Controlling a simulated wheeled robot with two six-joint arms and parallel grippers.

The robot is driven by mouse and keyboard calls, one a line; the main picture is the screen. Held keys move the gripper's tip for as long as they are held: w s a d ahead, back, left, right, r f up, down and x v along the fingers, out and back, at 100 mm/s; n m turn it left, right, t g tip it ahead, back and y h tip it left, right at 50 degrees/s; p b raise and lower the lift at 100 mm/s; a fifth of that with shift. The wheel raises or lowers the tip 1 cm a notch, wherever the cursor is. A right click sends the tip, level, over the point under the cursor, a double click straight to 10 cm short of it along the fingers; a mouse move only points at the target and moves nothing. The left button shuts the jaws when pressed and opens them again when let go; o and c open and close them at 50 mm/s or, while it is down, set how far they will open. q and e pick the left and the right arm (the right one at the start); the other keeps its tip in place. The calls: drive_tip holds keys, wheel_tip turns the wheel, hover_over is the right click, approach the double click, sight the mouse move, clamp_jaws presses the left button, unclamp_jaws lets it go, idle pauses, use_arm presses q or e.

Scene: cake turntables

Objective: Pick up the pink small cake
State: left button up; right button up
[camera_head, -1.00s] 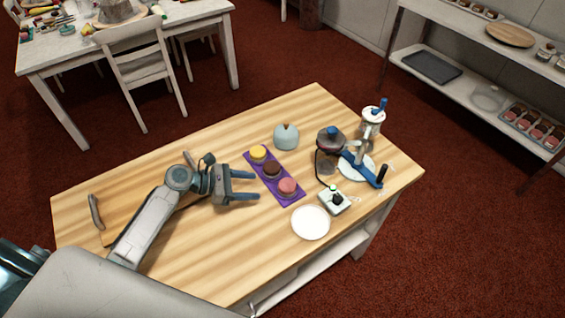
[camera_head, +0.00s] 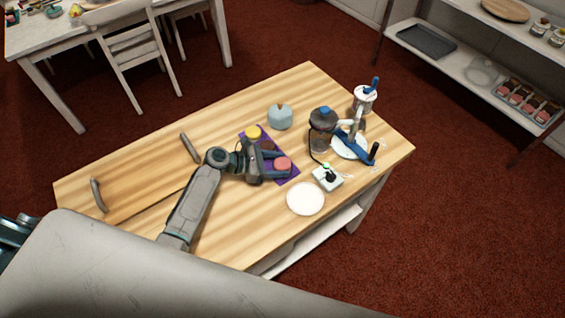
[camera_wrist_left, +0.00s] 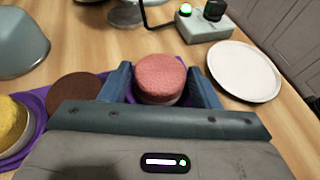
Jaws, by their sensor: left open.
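The pink small cake (camera_head: 283,164) sits at the near right end of a purple mat (camera_head: 291,178) on the wooden table. In the left wrist view the pink cake (camera_wrist_left: 160,78) stands upright between the two fingers of my left gripper (camera_wrist_left: 163,88). Small gaps show at its sides. My left gripper (camera_head: 281,165) is open around the cake and holds nothing. A brown cake (camera_wrist_left: 72,91) and a yellow cake (camera_head: 253,132) share the mat; my gripper partly hides the brown one in the head view. My right gripper is not in view.
A white plate (camera_head: 306,199) lies just right of the mat. A small control box (camera_head: 327,178) with a green light, a blender-like device (camera_head: 322,130) and a blue-handled machine (camera_head: 349,143) stand beyond. A pale blue domed object (camera_head: 280,116) stands behind the mat.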

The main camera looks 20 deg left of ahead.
use_arm(q)
drive_tip(key=shift+f, duration=0.1)
drive_tip(key=c, duration=0.6)
